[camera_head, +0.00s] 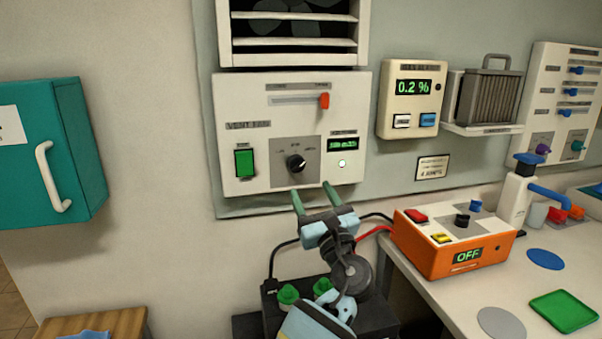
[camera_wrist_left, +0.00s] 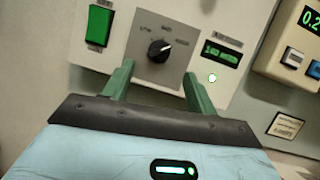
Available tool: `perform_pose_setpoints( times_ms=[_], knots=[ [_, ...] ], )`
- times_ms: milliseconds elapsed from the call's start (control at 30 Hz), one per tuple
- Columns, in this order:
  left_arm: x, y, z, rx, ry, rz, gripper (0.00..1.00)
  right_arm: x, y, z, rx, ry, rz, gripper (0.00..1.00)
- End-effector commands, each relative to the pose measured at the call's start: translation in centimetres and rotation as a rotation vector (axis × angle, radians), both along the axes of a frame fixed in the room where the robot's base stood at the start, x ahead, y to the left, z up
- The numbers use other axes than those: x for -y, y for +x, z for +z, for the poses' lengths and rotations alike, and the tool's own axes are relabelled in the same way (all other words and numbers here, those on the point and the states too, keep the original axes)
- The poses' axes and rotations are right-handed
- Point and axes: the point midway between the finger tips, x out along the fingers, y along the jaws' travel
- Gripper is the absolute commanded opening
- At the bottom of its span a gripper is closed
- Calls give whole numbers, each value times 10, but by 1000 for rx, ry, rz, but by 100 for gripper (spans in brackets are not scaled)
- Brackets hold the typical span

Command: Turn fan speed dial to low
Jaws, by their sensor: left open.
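The fan speed dial (camera_head: 296,163) is a black knob on a grey plate of the white vent fan panel (camera_head: 245,105). It also shows in the left wrist view (camera_wrist_left: 159,49), its white mark pointing to the upper right. My left gripper (camera_head: 314,192) is open and empty, its green fingers pointing up at the panel just below the dial. In the left wrist view the fingers (camera_wrist_left: 156,80) stand to either side below the dial, apart from it. My right gripper is not in view.
A green rocker switch (camera_head: 244,163) sits left of the dial, and a small green display (camera_head: 342,144) sits right of it. An orange box (camera_head: 455,250) reading OFF stands on the white table at the right. A teal cabinet (camera_head: 50,150) hangs at the left.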

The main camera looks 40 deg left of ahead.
Motion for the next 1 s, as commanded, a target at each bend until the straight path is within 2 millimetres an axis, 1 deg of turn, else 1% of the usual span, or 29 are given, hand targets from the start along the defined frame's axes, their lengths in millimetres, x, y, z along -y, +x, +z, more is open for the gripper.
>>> perform_pose_setpoints(
  times_ms=[167,433,600,767,1000],
  knots=[
    [-9,6,5,0,0,1,58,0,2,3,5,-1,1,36],
    [-40,26,21,4,-2,-1,58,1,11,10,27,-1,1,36],
    [-54,36,27,1,-3,0,58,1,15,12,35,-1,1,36],
    [-60,40,28,0,-4,-2,58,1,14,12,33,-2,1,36],
    [-60,40,28,0,-4,-2,58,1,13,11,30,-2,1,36]
  ],
)
